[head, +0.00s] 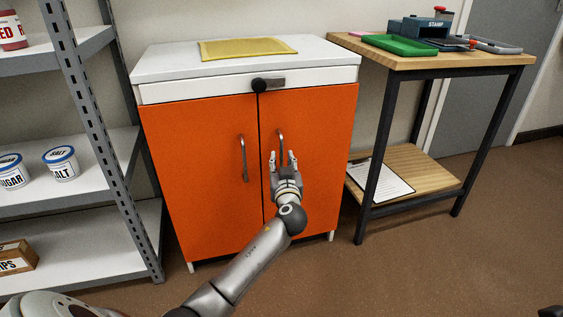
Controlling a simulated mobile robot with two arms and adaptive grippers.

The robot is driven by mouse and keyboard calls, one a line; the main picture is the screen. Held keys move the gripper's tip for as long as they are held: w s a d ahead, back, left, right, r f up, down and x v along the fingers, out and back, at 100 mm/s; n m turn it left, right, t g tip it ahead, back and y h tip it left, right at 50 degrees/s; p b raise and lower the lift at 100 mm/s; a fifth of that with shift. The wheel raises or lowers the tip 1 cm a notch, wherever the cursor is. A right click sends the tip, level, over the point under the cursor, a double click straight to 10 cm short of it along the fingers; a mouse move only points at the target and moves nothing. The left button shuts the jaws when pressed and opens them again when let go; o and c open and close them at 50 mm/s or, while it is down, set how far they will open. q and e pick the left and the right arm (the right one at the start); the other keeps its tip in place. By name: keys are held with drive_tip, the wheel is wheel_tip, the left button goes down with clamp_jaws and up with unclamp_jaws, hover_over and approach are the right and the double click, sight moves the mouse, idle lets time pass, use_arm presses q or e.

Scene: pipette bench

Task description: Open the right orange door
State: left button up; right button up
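The cabinet has two orange doors below a white top, both closed. The right orange door (325,140) has a vertical metal handle (280,138) near its left edge. The left orange door (200,170) has a similar handle (244,158). My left gripper (283,157) is in front of the right door, at the lower part of its handle. Its two fingers point up and stand apart, with the handle in line between them. I cannot tell whether they touch it. My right gripper is not in view.
A grey shelf unit (78,80) with tins stands on the left. A wooden table (450,62) with a lower shelf stands close to the cabinet's right side. A yellow mat (247,48) lies on the cabinet top.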

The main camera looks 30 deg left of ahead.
sight(282, 158)
use_arm(q)
drive_tip(key=shift+b+x, duration=0.35)
drive_tip(key=shift+x, duration=1.25)
clamp_jaws()
